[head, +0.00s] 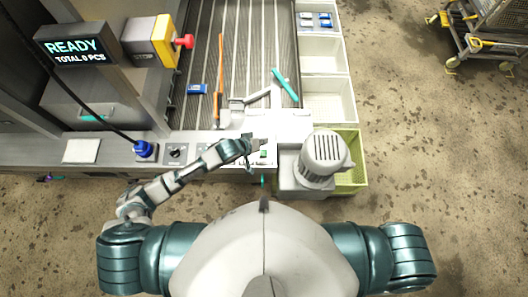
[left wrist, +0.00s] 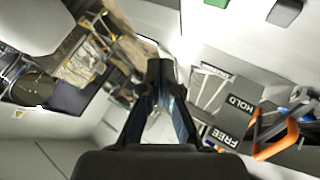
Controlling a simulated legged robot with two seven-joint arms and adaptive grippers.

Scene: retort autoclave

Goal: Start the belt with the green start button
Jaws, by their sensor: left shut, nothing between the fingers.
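The green start button (head: 264,154) shows as a small green patch on the light panel along the front edge of the machine. In the left wrist view a green block (left wrist: 215,3) is cut off by the top edge; I cannot tell if it is the same button. My left gripper (head: 254,144) is over this panel, close beside the green patch; I cannot tell if it touches. In the left wrist view its fingertips (left wrist: 160,68) are together, with nothing held. The belt (head: 203,60) runs away behind the panel. My right gripper is out of view.
A display (head: 72,50) reads READY, TOTAL 0 PCS. A red mushroom button (head: 186,41) sits on a yellow box. A black knob (head: 175,153) and blue plug (head: 145,149) are left on the panel. A grey motor (head: 325,155) stands right.

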